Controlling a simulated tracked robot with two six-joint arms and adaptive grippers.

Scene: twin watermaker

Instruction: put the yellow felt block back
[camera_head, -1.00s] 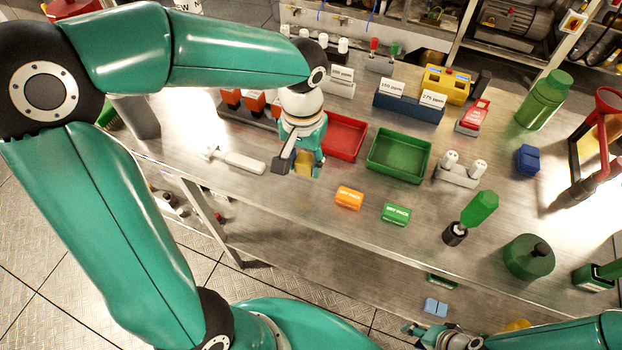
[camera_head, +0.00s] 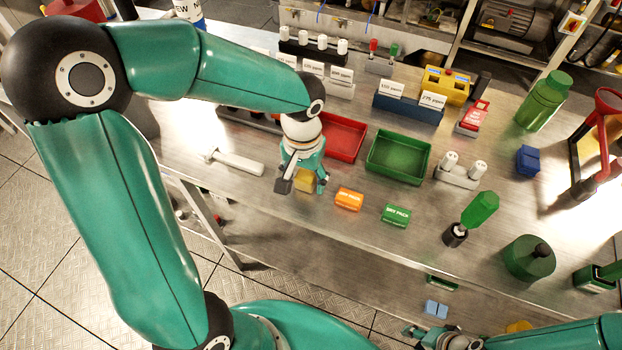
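The yellow felt block (camera_head: 305,181) is at the left end of a line with an orange block (camera_head: 349,199) and a green block (camera_head: 396,215), near the bench's front edge. My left gripper (camera_head: 304,184) points down over the yellow block, with one finger on either side. The gripper hides its upper part. I cannot tell whether the fingers press on it, or whether it rests on the bench. My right gripper (camera_head: 420,334) is low at the bottom edge, away from the bench top; its fingers are too small and cut off to read.
A red tray (camera_head: 362,128) and a green tray (camera_head: 427,160) stand behind the blocks. A white-handled tool (camera_head: 237,162) lies left of my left gripper.

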